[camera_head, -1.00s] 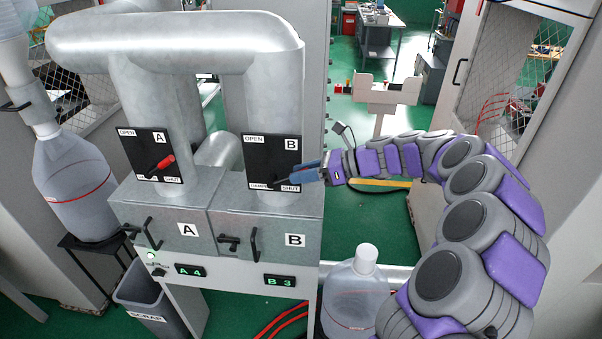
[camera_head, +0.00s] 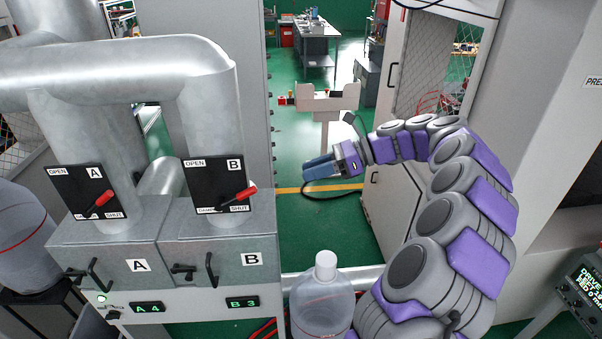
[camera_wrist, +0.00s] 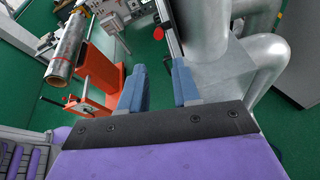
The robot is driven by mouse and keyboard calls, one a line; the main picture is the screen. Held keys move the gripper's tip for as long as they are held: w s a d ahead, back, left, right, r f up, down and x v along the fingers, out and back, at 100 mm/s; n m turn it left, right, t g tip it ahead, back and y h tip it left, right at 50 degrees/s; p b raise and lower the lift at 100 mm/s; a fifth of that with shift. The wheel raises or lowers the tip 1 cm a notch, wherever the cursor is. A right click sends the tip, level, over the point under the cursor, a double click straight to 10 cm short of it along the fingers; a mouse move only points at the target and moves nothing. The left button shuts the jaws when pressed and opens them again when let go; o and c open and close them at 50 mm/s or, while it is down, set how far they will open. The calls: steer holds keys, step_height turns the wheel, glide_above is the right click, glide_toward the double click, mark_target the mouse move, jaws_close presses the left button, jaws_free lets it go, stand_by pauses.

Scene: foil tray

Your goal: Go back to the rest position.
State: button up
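My gripper (camera_head: 308,168) is to the right of panel B (camera_head: 205,172), apart from it, with its blue fingers pointing left. In the wrist view my gripper (camera_wrist: 157,80) has its two blue fingers apart, with nothing between them. Lever B (camera_head: 240,195) has a red grip and tilts up to the right, above the SHUT label. Lever A (camera_head: 100,201) has a red grip and also points up to the right on panel A (camera_head: 72,183).
A clear bottle (camera_head: 322,305) stands in front, below my arm. Steel boxes (camera_head: 220,250) sit under the pipes. A grey cabinet (camera_head: 400,205) is behind my arm. The wrist view shows a silver roll (camera_wrist: 68,48) by an orange stand (camera_wrist: 97,72). Green floor is open behind my gripper.

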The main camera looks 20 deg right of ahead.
steer(key=shift+d, duration=0.2)
steer(key=shift+a, duration=0.1)
steer(key=s+a+f+n+g+h+b, duration=0.25)
steer(key=s+a+n, duration=0.35)
steer(key=s+a, duration=0.3)
steer(key=s+a+f+n+g+h+b, duration=0.2)
steer(key=s+a+f+n+g+b, duration=0.3)
steer(key=a, duration=0.6)
steer(key=s+d+f+n+h+b, duration=0.2)
steer(key=s+f+n+h, duration=0.2)
steer(key=s, duration=0.7)
steer(key=s+d+f+n+h+b, duration=0.2)
steer(key=s+d+f+n+h, duration=0.1)
steer(key=s+f+n, duration=0.6)
steer(key=s+f+t+h, duration=0.1)
steer(key=s+f, duration=0.1)
steer(key=s, duration=0.1)
steer(key=shift+d+h+b, duration=0.25)
steer(key=shift+h+b, duration=0.1)
steer(key=shift+b, duration=0.05)
steer(key=shift+f, duration=0.1)
